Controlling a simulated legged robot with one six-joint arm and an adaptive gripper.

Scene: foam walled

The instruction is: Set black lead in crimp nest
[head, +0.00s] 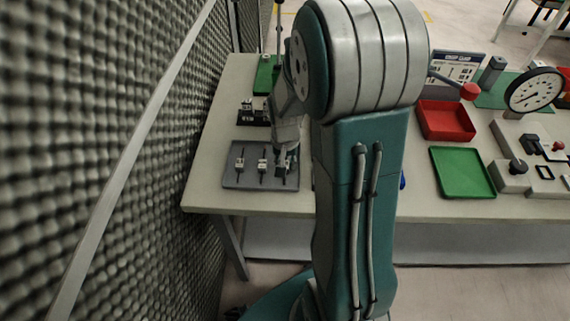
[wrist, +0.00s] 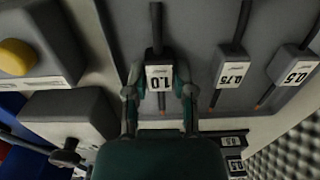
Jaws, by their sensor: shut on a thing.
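My gripper (wrist: 160,92) is shut on the grey block marked 1.0 (wrist: 160,76), one finger on each side. A dark lead (wrist: 156,25) runs up from this block, and a coppery tip shows below it. The same gripper (head: 287,155) shows in the head view at the right end of the grey tray (head: 232,182). Two similar leads lie on the tray, with blocks marked 0.75 (wrist: 234,70) and 0.5 (wrist: 296,68). The held block appears at or just above the tray; the gap cannot be told. I cannot tell which fixture is the crimp nest.
A black fixture (head: 252,113) and a green mat (head: 265,76) stand behind the tray. A red tray (head: 446,120), a green tray (head: 461,172), a dial (head: 534,91) and a grey device (head: 512,178) stand right. A foam wall (head: 110,120) runs close along the left.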

